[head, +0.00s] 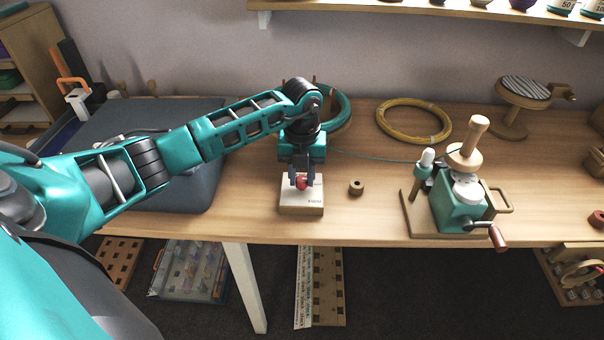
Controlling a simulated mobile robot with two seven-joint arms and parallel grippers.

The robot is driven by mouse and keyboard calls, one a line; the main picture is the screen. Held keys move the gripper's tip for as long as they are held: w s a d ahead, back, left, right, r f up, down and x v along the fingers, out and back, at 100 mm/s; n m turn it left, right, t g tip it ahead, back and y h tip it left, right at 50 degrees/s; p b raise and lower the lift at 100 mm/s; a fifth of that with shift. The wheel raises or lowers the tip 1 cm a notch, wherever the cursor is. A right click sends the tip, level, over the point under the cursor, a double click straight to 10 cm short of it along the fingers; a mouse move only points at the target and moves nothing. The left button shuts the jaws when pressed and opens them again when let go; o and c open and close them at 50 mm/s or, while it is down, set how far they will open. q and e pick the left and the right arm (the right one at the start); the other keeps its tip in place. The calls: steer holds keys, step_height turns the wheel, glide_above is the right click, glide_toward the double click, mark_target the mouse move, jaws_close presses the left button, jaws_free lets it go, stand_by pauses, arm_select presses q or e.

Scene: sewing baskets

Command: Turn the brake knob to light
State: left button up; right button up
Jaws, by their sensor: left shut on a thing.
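The brake knob (302,183) is a small red knob on top of a white-topped wooden block (301,209) near the table's front edge. My left gripper (301,184) points down over the block and is shut on the knob, with a finger on either side. The fingers hide part of the knob, and I cannot read its setting or the small marks on the block. My right gripper is not in view.
A small wooden ring (356,187) lies just right of the block. A green winding machine (458,207) with a red-handled crank stands further right. A teal coil (335,112) and a yellow coil (413,103) lie behind. A thin teal line runs toward the machine.

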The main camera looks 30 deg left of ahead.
arm_select(q)
steer(key=shift+m, duration=0.3)
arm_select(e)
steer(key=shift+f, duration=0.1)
arm_select(q)
steer(key=m+b, duration=0.1)
steer(key=m, duration=0.2)
steer(key=shift+m, duration=0.4)
steer(key=m, duration=0.3)
steer(key=shift+m+b, duration=0.3)
steer(key=shift+b, duration=0.1)
steer(key=shift+m, duration=0.9)
steer(key=shift+m+b, duration=0.5)
steer(key=shift+m, duration=1.3)
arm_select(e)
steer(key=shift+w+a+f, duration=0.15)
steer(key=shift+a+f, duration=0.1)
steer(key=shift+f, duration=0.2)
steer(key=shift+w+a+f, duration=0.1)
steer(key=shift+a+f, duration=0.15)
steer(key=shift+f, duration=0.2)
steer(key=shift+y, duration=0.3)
arm_select(q)
steer(key=o, duration=1.1)
steer(key=shift+c, duration=0.2)
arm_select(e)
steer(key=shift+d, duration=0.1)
